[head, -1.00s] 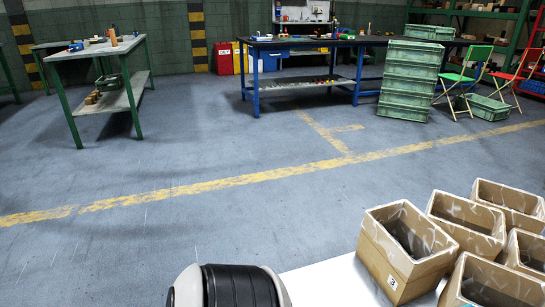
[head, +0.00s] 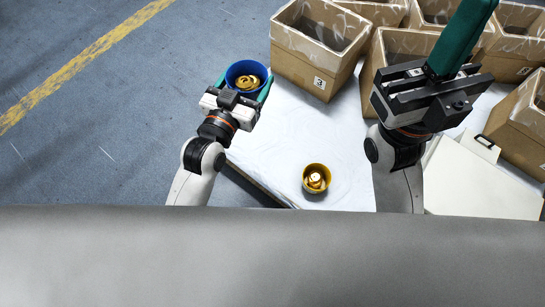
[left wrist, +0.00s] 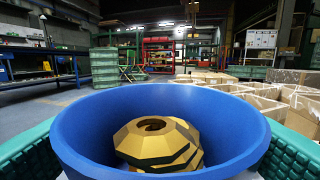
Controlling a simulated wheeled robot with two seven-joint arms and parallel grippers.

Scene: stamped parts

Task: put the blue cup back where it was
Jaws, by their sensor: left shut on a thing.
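The blue cup (head: 232,72) is held between the green fingers of my left gripper (head: 244,84), at the table's left edge in the head view. It holds several gold, faceted stamped parts, which also show inside the blue cup (left wrist: 80,130) in the left wrist view. The cup looks roughly upright. Its base is hidden, so I cannot tell its height over the table. My right gripper (head: 465,40) is over the boxes at the right, with one green finger shape showing; its opening is hidden.
A yellow cup (head: 316,166) with gold parts inside stands on the white table (head: 285,140). Several cardboard boxes (head: 318,72) stand along the table's back and right. A pale flat panel (head: 465,185) lies at the right. The table around the yellow cup is clear.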

